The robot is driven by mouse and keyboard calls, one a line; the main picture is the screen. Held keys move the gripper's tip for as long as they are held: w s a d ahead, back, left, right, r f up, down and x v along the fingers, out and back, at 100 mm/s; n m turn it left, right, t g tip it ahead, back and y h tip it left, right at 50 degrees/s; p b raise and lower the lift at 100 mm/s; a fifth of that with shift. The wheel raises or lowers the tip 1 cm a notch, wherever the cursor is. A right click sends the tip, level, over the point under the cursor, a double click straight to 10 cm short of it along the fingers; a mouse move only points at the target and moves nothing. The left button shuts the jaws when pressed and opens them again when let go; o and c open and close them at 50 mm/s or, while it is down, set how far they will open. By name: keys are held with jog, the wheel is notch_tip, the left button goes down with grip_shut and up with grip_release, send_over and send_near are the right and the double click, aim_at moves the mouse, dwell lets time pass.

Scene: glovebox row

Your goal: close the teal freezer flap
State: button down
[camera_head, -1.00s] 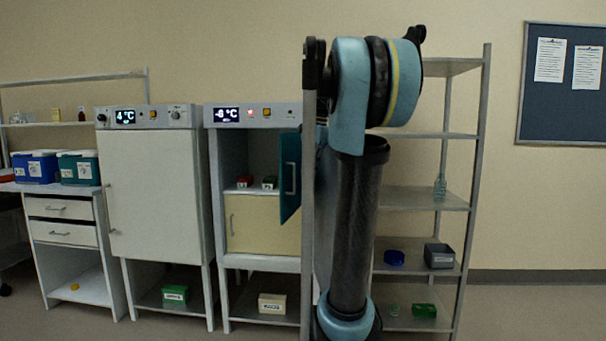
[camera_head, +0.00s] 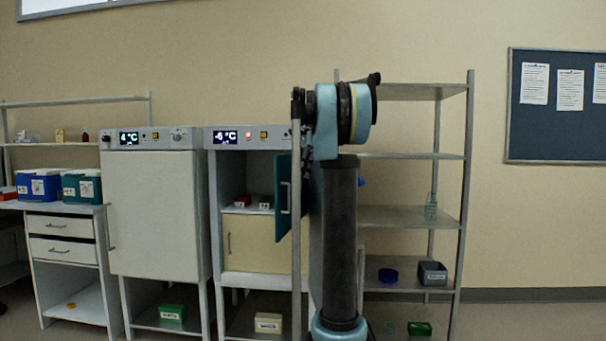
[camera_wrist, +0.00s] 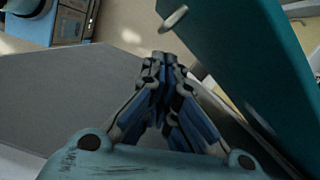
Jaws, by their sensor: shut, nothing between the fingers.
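The teal freezer flap (camera_head: 283,197) stands open, swung outward at the right side of the freezer's upper compartment. A grey upright handle (camera_head: 286,197) is on its face. In the wrist view the flap (camera_wrist: 250,62) fills the upper right as a slanted teal panel, with a grey handle (camera_wrist: 174,18) at its upper left edge. My gripper (camera_wrist: 160,62) is shut and empty, left of the flap, with its fingertips below the handle in the picture. I cannot tell whether it touches the flap. In the head view my arm hides the gripper.
The freezer (camera_head: 215,215) has a lit display and a closed cream lower door (camera_head: 254,243). Small red and dark items sit in its open compartment. A white cabinet (camera_head: 155,215) stands left. A metal shelf (camera_head: 400,216) stands behind my arm at right.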

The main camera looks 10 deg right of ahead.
jog(key=x, duration=0.7)
jog(key=shift+w+a, duration=0.1)
